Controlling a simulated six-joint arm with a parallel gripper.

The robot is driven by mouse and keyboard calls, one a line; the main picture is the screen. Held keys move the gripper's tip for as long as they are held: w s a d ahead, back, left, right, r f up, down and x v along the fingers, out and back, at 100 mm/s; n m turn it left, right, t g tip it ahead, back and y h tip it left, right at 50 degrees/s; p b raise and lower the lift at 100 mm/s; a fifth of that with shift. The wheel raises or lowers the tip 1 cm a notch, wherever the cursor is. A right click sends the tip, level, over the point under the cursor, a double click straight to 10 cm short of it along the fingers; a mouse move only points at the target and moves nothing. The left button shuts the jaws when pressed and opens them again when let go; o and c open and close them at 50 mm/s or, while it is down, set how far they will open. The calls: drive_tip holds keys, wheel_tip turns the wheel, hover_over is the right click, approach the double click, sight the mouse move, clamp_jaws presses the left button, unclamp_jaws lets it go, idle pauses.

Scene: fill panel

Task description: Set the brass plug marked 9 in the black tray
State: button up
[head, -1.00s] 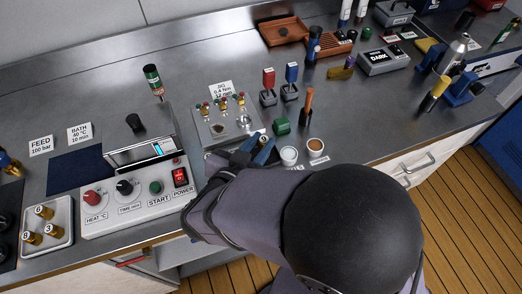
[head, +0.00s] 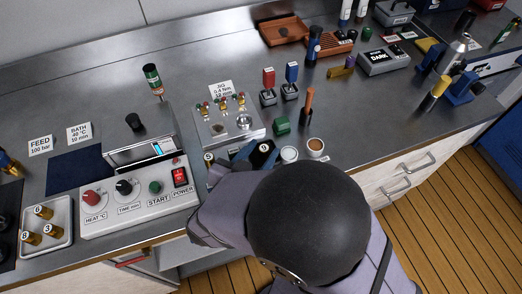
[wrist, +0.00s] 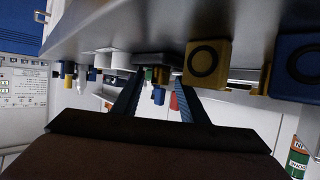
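Several brass plugs (head: 45,212), with tops that look like 6, 8 and 3, stand in a light metal tray (head: 67,240) at the left. I cannot pick out the black tray for certain. My gripper (head: 252,150) is at the front edge of the fixture, partly hidden by my arm. In the wrist view my gripper (wrist: 158,88) has its fingers apart, with a brass piece (wrist: 160,75) showing beyond or between them.
The control box (head: 135,205) stands left of my arm. The fixture plate (head: 225,125) holds several brass fittings. A white cup (head: 289,154) and a brown-filled cup (head: 315,145) stand right of my gripper, near a green block (head: 282,125).

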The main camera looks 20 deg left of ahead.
drive_tip(key=shift+r, duration=0.1)
drive_tip(key=shift+s+r, duration=0.1)
drive_tip(key=shift+s, duration=0.05)
drive_tip(key=b+v, duration=0.1)
drive_tip(key=v, duration=1)
drive_tip(key=shift+s+r, duration=0.2)
drive_tip(key=shift+s, duration=0.1)
drive_tip(key=shift+w, duration=0.1)
